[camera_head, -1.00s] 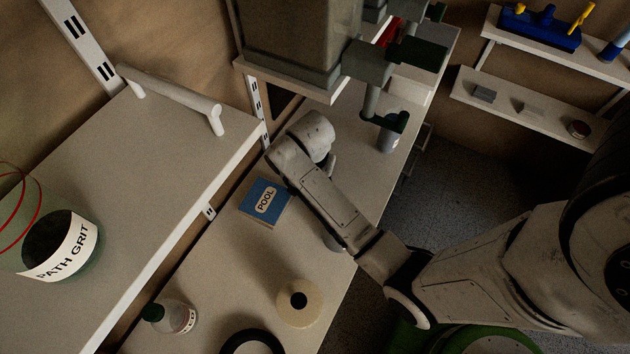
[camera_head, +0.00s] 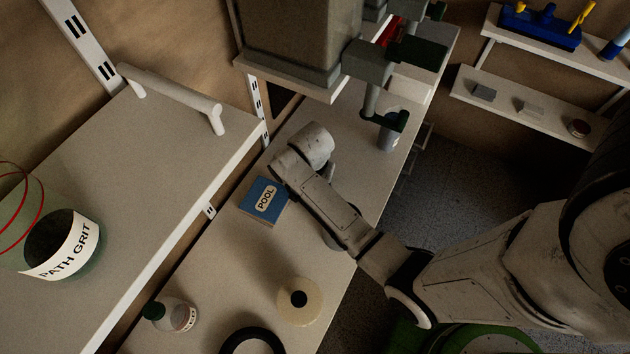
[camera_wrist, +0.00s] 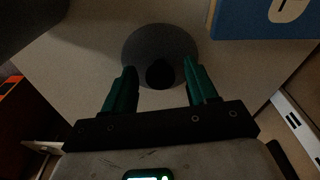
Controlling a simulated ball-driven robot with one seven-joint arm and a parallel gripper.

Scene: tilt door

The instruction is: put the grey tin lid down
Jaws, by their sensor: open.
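The grey tin lid (camera_wrist: 150,40) is a dark round disc with a black knob (camera_wrist: 160,74) in the wrist view. It appears to lie flat on the pale worktop (camera_wrist: 95,45). My gripper (camera_wrist: 160,68) is open, with one green finger on each side of the knob and a gap at both sides. In the head view my arm covers most of the lid, and only a grey edge (camera_head: 333,241) shows beneath it. My fingers are hidden there.
A blue POOL box (camera_head: 263,201) lies close to the lid; it also shows in the wrist view (camera_wrist: 245,18). A grey machine (camera_head: 290,45) overhangs the far end.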

